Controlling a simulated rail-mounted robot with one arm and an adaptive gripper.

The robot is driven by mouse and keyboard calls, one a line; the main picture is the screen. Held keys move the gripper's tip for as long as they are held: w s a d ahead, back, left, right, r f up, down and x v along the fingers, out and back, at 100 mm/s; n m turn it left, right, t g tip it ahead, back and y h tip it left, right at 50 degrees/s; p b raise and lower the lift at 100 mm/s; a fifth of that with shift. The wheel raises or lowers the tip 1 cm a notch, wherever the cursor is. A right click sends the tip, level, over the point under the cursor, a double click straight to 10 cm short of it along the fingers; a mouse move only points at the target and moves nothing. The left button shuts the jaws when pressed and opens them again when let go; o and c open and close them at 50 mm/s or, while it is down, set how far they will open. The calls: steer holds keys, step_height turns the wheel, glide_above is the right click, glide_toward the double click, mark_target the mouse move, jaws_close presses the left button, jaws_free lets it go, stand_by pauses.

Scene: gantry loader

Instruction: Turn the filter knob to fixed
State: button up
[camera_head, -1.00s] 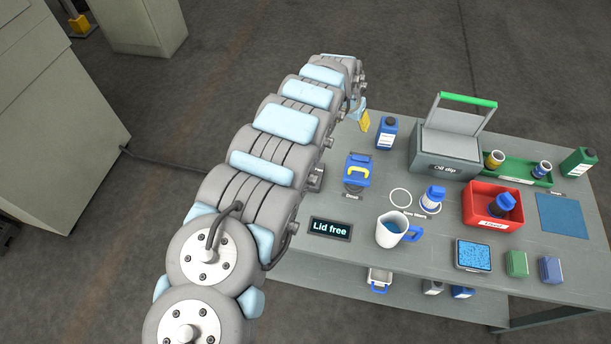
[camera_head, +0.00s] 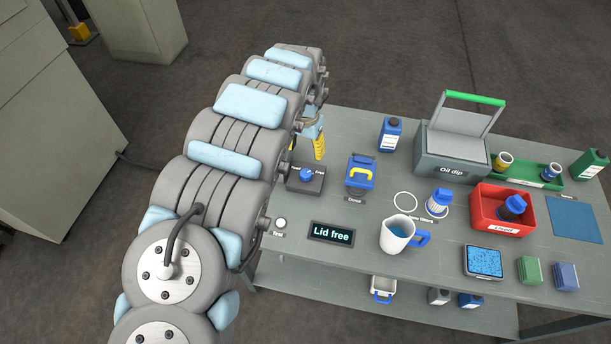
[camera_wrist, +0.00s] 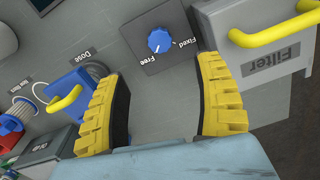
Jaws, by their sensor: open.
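The filter knob (camera_head: 306,175) is a round blue dial on a dark square block on the left of the bench. In the wrist view the knob (camera_wrist: 160,41) lies beyond my fingertips, between the labels Fixed and Free; its white mark appears on the Free side. My gripper (camera_wrist: 163,103) is open and empty, its two yellow fingers wide apart and clear of the knob. In the head view my gripper (camera_head: 319,146) hangs just behind the knob block, partly hidden by my arm. A grey box labelled Filter (camera_wrist: 275,60), with a yellow handle, stands beside the knob block.
A blue Dose unit (camera_head: 360,172) with a yellow handle stands right of the knob. A display (camera_head: 331,234) reading "Lid free" and a white round button (camera_head: 281,222) are in front. A mug (camera_head: 397,233), red bin (camera_head: 477,216) and oil dip box (camera_head: 447,165) are farther right.

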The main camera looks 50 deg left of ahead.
mark_target(306, 173)
steer(key=shift+f+b, duration=1.2)
steer(key=shift+f, duration=4.95)
steer(key=c, duration=1.2)
